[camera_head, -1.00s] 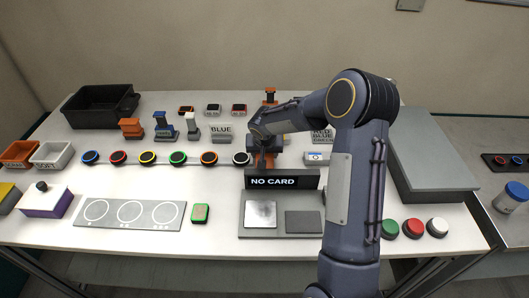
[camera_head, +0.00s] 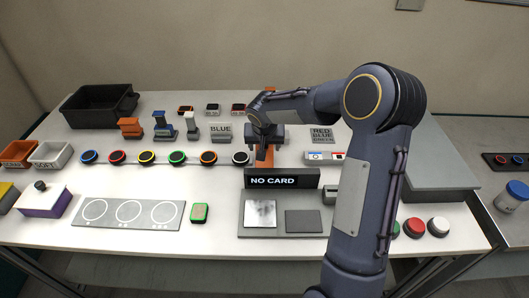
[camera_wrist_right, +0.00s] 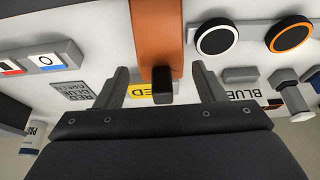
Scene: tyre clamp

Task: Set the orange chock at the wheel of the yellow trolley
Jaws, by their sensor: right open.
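My right gripper (camera_head: 263,151) is open and points down over an orange piece (camera_head: 266,163) behind the NO CARD sign. In the right wrist view a long orange strip (camera_wrist_right: 158,35) with a dark block at its end lies between the spread fingers (camera_wrist_right: 163,90); I cannot tell whether they touch it. I cannot tell whether this strip is the chock. Another orange block (camera_head: 131,127) stands at the back left. My left gripper is out of view.
The NO CARD sign (camera_head: 284,180) stands just in front of the right gripper. A row of round buttons (camera_head: 178,157) runs to its left. A black bin (camera_head: 100,105) is at the back left, and a grey box (camera_head: 443,165) is at the right.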

